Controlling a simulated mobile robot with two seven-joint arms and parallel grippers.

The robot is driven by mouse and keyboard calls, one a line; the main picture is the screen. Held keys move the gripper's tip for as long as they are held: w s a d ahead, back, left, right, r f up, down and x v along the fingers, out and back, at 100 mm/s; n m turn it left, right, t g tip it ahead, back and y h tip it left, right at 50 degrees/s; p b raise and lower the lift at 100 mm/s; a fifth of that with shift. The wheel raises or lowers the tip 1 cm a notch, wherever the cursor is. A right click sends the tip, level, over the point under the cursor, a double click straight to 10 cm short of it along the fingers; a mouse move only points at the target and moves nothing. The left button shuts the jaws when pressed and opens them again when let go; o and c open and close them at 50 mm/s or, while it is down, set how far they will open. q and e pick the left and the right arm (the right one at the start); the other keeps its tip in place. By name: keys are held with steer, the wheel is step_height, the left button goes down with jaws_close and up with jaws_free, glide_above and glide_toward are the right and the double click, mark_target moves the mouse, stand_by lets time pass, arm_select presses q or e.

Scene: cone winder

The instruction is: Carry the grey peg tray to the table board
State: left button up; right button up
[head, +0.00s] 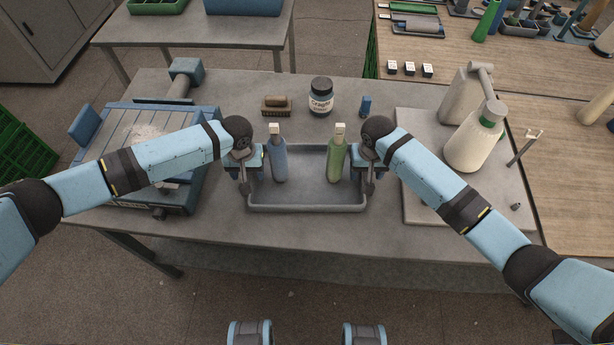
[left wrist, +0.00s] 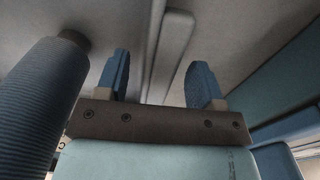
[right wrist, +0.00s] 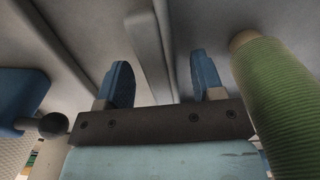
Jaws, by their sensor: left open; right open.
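The grey peg tray (head: 306,207) rests on the grey table, front and centre. A blue yarn cone (head: 278,160) stands in its left part and a green yarn cone (head: 337,160) in its right part. My left gripper (head: 246,182) is at the tray's left end and my right gripper (head: 368,180) at its right end. Both are open. In each wrist view a raised grey strip, apparently the tray wall, shows between the parted fingers; contact cannot be told. The blue cone (left wrist: 42,105) and green cone (right wrist: 275,105) appear beside the fingers. The pale table board (head: 422,208) lies to the right.
On the board stand a large cream cone (head: 470,145) and a grey-beige holder (head: 460,95). A winder-like machine (head: 150,130) occupies the table's left. Behind the tray are a brush (head: 277,106), a dark labelled jar (head: 320,98) and a small blue item (head: 365,106). The board's front left is clear.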

arm_select(q)
steer(key=shift+f, duration=0.5)
arm_select(e)
steer(key=shift+f, duration=0.5)
arm_select(q)
jaws_close()
arm_select(e)
jaws_close()
arm_select(q)
steer(key=shift+r, duration=0.15)
arm_select(e)
steer(key=shift+r, duration=0.15)
